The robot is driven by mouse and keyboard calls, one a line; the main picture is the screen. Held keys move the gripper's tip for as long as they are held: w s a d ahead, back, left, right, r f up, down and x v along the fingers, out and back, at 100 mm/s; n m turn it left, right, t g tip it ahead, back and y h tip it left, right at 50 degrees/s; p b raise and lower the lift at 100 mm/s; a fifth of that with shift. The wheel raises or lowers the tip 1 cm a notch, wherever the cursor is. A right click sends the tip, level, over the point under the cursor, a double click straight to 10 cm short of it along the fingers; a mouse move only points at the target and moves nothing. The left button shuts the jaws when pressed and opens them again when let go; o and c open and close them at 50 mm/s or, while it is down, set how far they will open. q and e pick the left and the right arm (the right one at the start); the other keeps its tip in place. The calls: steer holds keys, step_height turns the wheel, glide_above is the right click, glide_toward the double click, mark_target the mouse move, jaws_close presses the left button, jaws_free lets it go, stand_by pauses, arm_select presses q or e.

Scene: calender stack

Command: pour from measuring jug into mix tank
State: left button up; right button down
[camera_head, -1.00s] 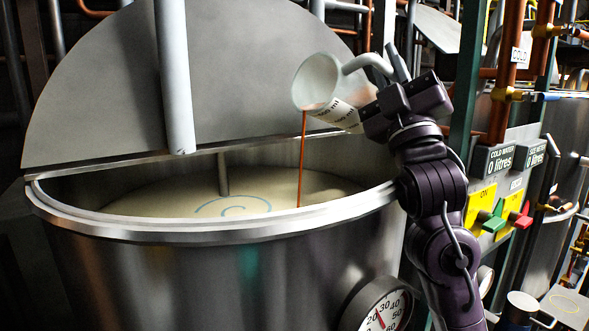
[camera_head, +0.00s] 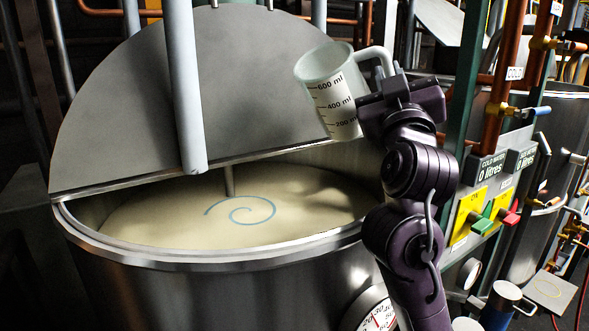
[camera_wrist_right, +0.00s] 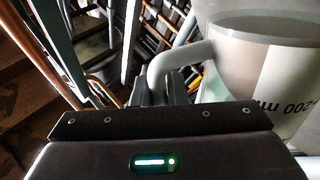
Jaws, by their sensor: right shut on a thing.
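The measuring jug (camera_head: 334,97) is pale, with ml marks, and is held a little tilted to the left above the mix tank's right side. No stream comes from its lip. My right gripper (camera_head: 388,82) is shut on its handle; the jug and its handle also show in the right wrist view (camera_wrist_right: 262,70). The mix tank (camera_head: 105,253) is a large steel vessel with its half lid raised. Cream liquid (camera_head: 300,203) with a blue swirl fills the visible inside. My left gripper is not in view.
A grey post (camera_head: 185,90) stands in front of the raised lid (camera_head: 110,110). To the right are a panel with yellow plates and green (camera_head: 481,225) and red (camera_head: 509,218) switches, and copper pipes. A dial gauge (camera_head: 375,315) sits on the tank's front.

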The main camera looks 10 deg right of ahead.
steer(key=shift+w+d+f+m+g+p, duration=1.15)
steer(key=shift+d+f+m+g+p, duration=1.1)
steer(key=shift+p, duration=1.95)
step_height(320, 180, up, 7)
steer(key=g, duration=0.1)
steer(key=shift+a+f+m+y, duration=0.2)
steer(key=shift+a+m+y, duration=0.15)
steer(key=shift+m, duration=0.1)
